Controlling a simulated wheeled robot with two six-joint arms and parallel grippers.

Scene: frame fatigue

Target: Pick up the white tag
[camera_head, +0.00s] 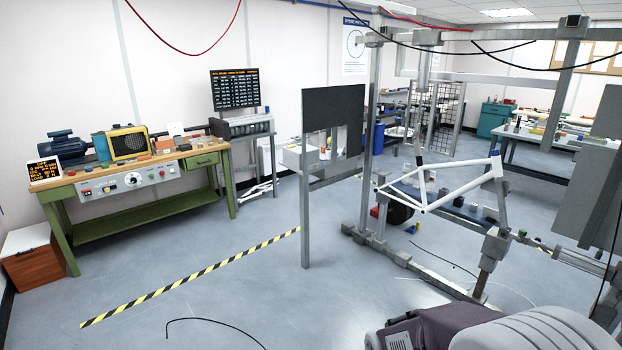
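I cannot pick out the white tag for certain. A small white card-like item (176,129) stands at the back of the green-legged workbench (150,165) on the left, but it is too small to identify. Neither of my grippers shows in the head view.
The bench carries a blue motor (62,146) and a yellow-fronted box (128,143). A red-brown cabinet (32,262) stands at its left end. A white bicycle frame (450,195) sits in a metal rig at right. Black-yellow floor tape (190,278) crosses open floor. A loose black cable (215,321) lies in front.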

